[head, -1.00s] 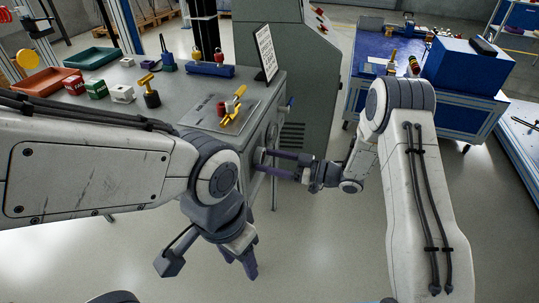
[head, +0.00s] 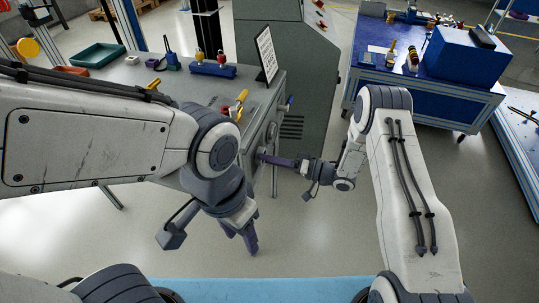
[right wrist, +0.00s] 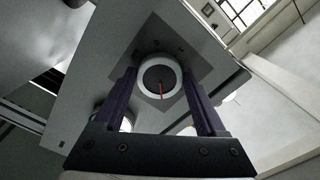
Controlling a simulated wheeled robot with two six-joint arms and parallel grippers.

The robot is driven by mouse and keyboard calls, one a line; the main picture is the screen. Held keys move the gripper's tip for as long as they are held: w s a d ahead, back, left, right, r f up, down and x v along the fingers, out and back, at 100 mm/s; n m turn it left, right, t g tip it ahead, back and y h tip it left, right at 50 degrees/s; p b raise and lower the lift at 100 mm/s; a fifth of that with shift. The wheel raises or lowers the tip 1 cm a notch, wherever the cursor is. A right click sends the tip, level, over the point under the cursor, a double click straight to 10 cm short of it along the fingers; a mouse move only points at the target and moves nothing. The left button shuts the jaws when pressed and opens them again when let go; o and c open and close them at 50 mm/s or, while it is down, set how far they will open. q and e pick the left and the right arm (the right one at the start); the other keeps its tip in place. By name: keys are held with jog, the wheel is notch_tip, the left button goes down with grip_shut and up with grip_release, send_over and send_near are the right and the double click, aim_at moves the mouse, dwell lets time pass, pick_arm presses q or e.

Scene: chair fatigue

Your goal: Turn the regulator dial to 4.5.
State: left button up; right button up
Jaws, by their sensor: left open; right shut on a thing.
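The regulator dial (right wrist: 162,68) shows in the right wrist view as a pale round knob with a dark face and a red pointer line, on a grey panel. Its pointer points toward the bottom of that view; I see no readable numbers. My right gripper (head: 260,156) reaches the front of the grey workbench. Its purple fingers stand on both sides of the dial in the right wrist view (right wrist: 160,92), shut on it. In the head view the fingers overlap and the dial is mostly hidden. My left gripper (head: 244,238) is open and empty, hanging over the floor.
The workbench (head: 262,92) carries a yellow-handled part (head: 238,102), a blue block with padlocks (head: 212,70) and a standing sheet (head: 266,54). A grey cabinet (head: 300,60) stands behind. A blue table (head: 400,85) is at right. Floor between is clear.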

jog(key=shift+s+m+p, duration=0.1)
jog(key=shift+m+p, duration=0.7)
jog(key=shift+m, duration=1.4)
jog(key=o, duration=1.3)
jog(key=v, duration=1)
jog(key=shift+d, duration=0.25)
